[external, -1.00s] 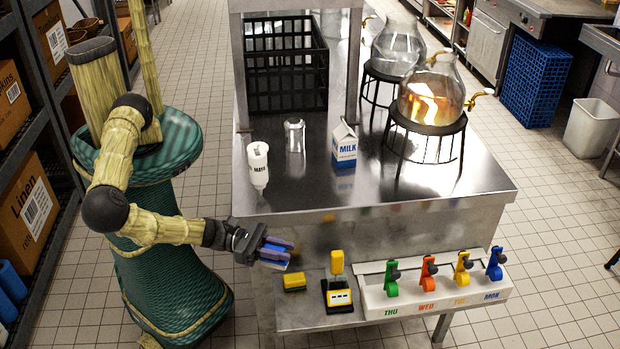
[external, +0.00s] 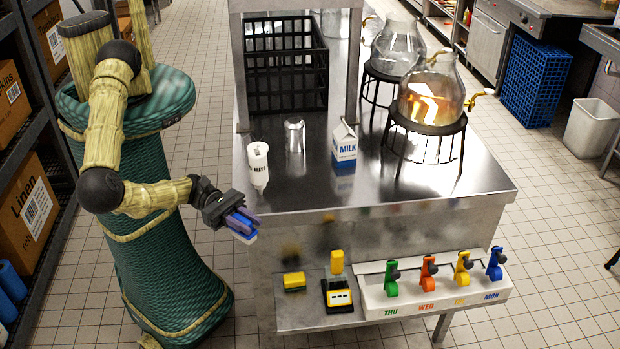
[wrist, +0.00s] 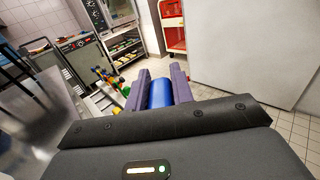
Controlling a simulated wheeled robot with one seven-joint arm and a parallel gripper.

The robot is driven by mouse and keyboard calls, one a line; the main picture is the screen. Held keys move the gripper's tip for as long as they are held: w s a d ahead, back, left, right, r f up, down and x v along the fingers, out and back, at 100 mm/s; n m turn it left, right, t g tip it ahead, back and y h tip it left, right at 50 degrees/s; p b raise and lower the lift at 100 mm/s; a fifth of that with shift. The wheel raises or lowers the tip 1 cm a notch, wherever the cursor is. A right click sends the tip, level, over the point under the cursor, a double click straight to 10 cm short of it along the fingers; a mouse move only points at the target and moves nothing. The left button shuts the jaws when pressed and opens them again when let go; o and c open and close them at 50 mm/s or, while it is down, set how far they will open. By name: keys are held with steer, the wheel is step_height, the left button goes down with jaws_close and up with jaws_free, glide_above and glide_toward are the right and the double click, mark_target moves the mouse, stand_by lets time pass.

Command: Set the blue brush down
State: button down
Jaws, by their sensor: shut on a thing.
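My gripper (external: 241,222) is shut on the blue brush (external: 245,235) in the external view. It holds the brush in the air, just left of the steel table and above the level of its low front shelf. In the wrist view the blue brush (wrist: 160,94) sits between the two purple fingers of my gripper (wrist: 161,85). Only its blue part shows there clearly. In the external view a pale edge shows on its underside.
The low steel shelf (external: 300,322) holds a yellow sponge (external: 294,281), a yellow-and-black device (external: 337,290) and a white rack (external: 440,297) of coloured clips. A mayo bottle (external: 258,165), metal cup (external: 294,135) and milk carton (external: 344,145) stand on the upper table.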

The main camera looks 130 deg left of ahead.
stand_by(0.6)
steer(key=shift+w+a+r, duration=0.1)
steer(key=shift+w+a, duration=0.05)
steer(key=w+a+r+n+g+y+b, duration=0.2)
steer(key=a+r+n+g+y+b, duration=0.1)
steer(key=a+n+y, duration=0.3)
steer(key=w+a+r+n+g+y+b, duration=0.2)
steer(key=a+r+n+g+y+b, duration=0.15)
steer(key=a+y, duration=0.45)
steer(key=s+a+r+n+g+y+b, duration=0.1)
steer(key=s+a+n+g, duration=0.3)
steer(key=g, duration=0.5)
steer(key=s+a+r+n+g+y+b, duration=0.1)
steer(key=s+a+n+g+b, duration=0.3)
steer(key=a+n+g, duration=0.5)
steer(key=a, duration=0.2)
steer(key=shift+a+r+y, duration=0.3)
steer(key=shift+r, duration=0.05)
steer(key=shift+s+g, duration=0.1)
steer(key=shift+g, duration=0.15)
steer(key=shift+f+p, duration=0.5)
steer(key=shift+f, duration=2.45)
